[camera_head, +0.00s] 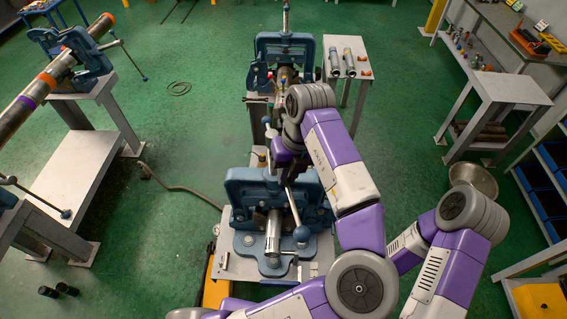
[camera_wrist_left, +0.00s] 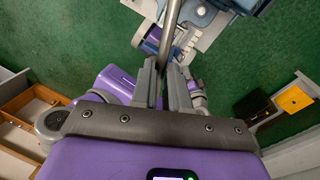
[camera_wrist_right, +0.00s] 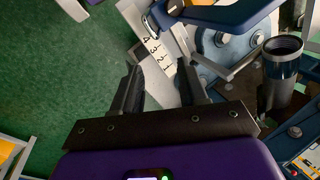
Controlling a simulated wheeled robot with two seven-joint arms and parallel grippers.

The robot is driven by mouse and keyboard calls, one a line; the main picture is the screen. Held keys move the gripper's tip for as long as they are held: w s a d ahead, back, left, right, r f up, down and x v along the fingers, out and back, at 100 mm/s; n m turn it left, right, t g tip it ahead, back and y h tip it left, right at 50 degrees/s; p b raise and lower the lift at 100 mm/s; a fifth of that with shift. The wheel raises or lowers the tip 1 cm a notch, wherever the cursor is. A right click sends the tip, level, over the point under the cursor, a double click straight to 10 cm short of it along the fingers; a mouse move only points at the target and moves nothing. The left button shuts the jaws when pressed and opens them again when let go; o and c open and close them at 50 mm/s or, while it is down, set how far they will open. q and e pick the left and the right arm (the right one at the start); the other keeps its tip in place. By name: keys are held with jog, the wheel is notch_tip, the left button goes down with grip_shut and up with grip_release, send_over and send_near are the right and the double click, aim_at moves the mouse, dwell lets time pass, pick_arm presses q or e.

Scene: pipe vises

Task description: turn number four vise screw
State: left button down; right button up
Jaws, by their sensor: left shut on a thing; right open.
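A blue pipe vise (camera_head: 241,190) stands on a bench in the near middle of the head view, with a steel pipe (camera_head: 272,232) in it. A thin metal handle bar (camera_head: 294,208) with a dark ball end slants over the vise. My left gripper (camera_head: 289,172) is above the vise, pointing down; in the left wrist view it (camera_wrist_left: 169,72) is shut on the metal bar (camera_wrist_left: 172,25). My right gripper (camera_wrist_right: 160,85) is open and empty near a white plate (camera_wrist_right: 158,54) numbered 1 to 4. It is hidden behind my arms in the head view. No number on the vise is readable.
A second blue vise (camera_head: 262,45) stands farther back. A small table (camera_head: 357,80) with two cylinders is right of it. A bench at left carries a long banded pipe (camera_head: 35,98). A hose (camera_head: 180,188) lies on the green floor. A pipe end (camera_wrist_right: 283,62) is close right of my right gripper.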

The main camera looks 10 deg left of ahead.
pick_arm(q)
jog(key=shift+f, duration=0.35)
jog(key=c, duration=1.4)
grip_release()
jog(key=shift+o, duration=1.3)
jog(key=shift+a+r, duration=0.1)
jog(key=shift+r, duration=0.1)
notch_tip(320, 180, up, 7)
jog(key=d+p, duration=0.1)
jog(key=shift+w+d+r, duration=0.15)
jog(key=shift+w, duration=0.2)
